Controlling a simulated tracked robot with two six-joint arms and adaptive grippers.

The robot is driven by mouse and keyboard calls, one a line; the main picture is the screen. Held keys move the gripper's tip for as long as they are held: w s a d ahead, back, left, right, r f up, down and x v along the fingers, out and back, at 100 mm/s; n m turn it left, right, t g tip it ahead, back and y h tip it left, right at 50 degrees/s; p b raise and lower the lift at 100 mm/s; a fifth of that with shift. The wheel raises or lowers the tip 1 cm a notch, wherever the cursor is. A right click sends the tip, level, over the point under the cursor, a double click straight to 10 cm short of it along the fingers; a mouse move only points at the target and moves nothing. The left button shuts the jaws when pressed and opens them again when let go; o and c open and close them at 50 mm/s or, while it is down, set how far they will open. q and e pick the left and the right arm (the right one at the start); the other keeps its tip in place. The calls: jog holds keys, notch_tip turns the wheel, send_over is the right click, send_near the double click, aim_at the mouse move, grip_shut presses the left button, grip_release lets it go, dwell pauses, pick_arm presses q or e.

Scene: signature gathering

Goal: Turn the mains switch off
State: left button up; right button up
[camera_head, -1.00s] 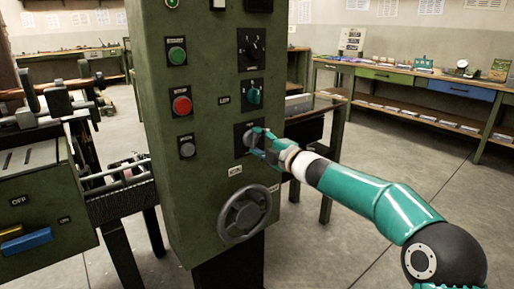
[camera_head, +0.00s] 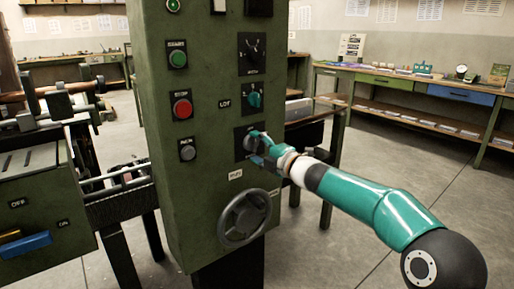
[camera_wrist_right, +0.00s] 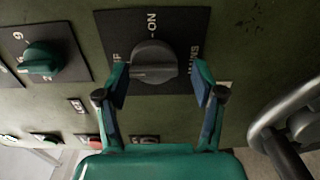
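The mains switch is a dark grey rotary knob (camera_wrist_right: 152,62) on a black plate marked ON, MAINS and a partly hidden word ending in F. In the wrist view its grip bar lies crosswise, along the line between that word and MAINS, not towards ON. It also shows low on the green cabinet in the head view (camera_head: 249,142). My right gripper (camera_wrist_right: 162,84) is open, with one finger on each side of the knob and a visible gap to it. In the head view the right gripper (camera_head: 262,150) is at the knob's lower right. My left gripper is not in view.
A handwheel (camera_head: 245,217) sticks out below the switch and shows close on the right in the wrist view. A teal selector (camera_head: 254,99) sits just above. Red (camera_head: 182,107) and green (camera_head: 178,59) buttons are on the cabinet's left column.

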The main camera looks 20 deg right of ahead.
jog(key=shift+d+r, duration=0.15)
jog(key=shift+d, duration=0.05)
jog(key=shift+s, duration=0.1)
jog(key=shift+s+d, duration=0.2)
jog(key=shift+s, duration=0.05)
jog(key=v, duration=1.1)
jog(key=shift+a, duration=0.2)
jog(key=shift+s+f, duration=0.1)
jog(key=shift+f, duration=0.1)
